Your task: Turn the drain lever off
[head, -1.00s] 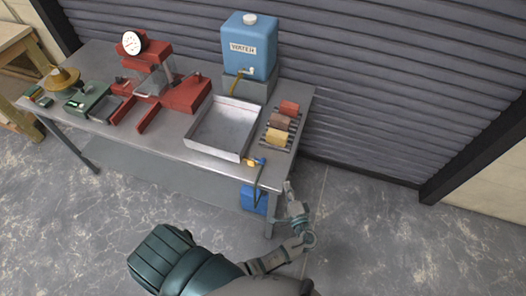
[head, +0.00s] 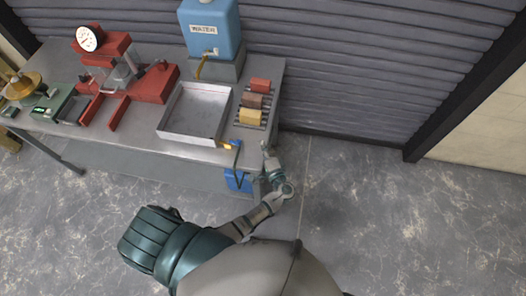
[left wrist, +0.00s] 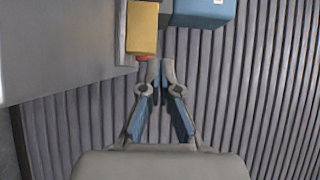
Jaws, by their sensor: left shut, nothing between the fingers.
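The drain lever (head: 236,143) is a small blue piece beside a yellow-orange fitting (head: 227,146) at the front right corner of the metal tray (head: 186,137). Its exact angle is too small to tell. A dark hose runs down from it toward a blue container (head: 238,181) below the table edge. My left gripper (head: 266,149) is shut and empty, just right of the lever and apart from it, by the table's right end. In the left wrist view its fingertips (left wrist: 161,78) meet, and I cannot make out the lever there. My right gripper is not in view.
A rack with red, brown and yellow blocks (head: 251,117) stands right of the tray, close to my gripper. The yellow block (left wrist: 142,30) shows in the left wrist view. Floor at right is clear.

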